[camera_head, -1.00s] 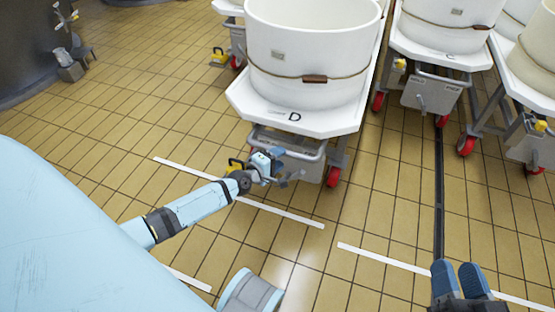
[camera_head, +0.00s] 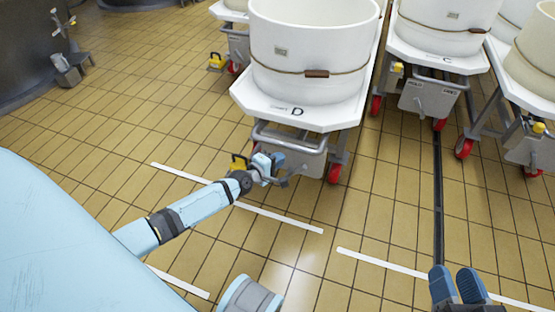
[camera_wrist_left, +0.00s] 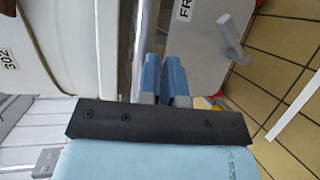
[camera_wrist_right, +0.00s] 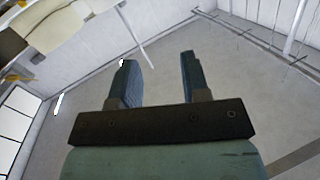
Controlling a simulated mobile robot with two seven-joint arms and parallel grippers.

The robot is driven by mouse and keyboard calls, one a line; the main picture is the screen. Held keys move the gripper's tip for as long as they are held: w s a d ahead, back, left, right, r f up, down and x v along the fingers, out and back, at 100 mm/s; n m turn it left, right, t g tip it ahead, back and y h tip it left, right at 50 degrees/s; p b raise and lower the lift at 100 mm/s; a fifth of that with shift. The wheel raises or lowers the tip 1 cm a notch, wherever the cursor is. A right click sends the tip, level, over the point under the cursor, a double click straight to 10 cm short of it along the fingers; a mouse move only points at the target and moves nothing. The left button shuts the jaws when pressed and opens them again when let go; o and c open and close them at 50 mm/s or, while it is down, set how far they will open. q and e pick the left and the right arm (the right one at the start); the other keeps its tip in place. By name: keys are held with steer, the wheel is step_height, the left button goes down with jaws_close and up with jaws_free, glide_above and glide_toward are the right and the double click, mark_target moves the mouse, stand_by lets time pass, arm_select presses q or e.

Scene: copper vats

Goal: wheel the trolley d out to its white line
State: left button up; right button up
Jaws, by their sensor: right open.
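Trolley D (camera_head: 297,122) is a white-topped cart with red wheels, carrying a large white tub (camera_head: 313,65). Its metal handle loop (camera_head: 310,149) faces me, in front of a grey box that also shows in the left wrist view (camera_wrist_left: 200,45). A white line (camera_head: 280,215) lies on the floor on my side of the trolley. My left gripper (camera_head: 277,160) is at the left part of the handle. Its fingers (camera_wrist_left: 163,77) are close together beside a silver bar; whether they hold it is hidden. My right gripper (camera_head: 459,285) is open and empty, low at the right.
Trolley C (camera_head: 440,60) stands to the right, with another trolley (camera_head: 530,90) beyond it. A dark floor channel (camera_head: 438,200) runs between. A dark vat (camera_head: 25,55) stands at far left.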

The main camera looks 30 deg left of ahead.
arm_select(q)
steer(key=o, duration=0.8)
steer(key=shift+r, duration=0.2)
steer(key=shift+c, duration=0.2)
arm_select(e)
steer(key=shift+r, duration=0.1)
arm_select(q)
steer(key=p+v, duration=0.3)
steer(key=v, duration=1)
steer(key=shift+s+p, duration=0.4)
arm_select(e)
steer(key=r, duration=0.1)
steer(key=r+t, duration=0.1)
steer(key=r, duration=0.1)
steer(key=r+t, duration=0.1)
steer(key=r, duration=0.1)
steer(key=shift+s+d+r+m, duration=0.1)
steer(key=shift+d+r+m, duration=0.1)
steer(key=shift+d+m, duration=0.1)
arm_select(q)
steer(key=shift+a, duration=0.15)
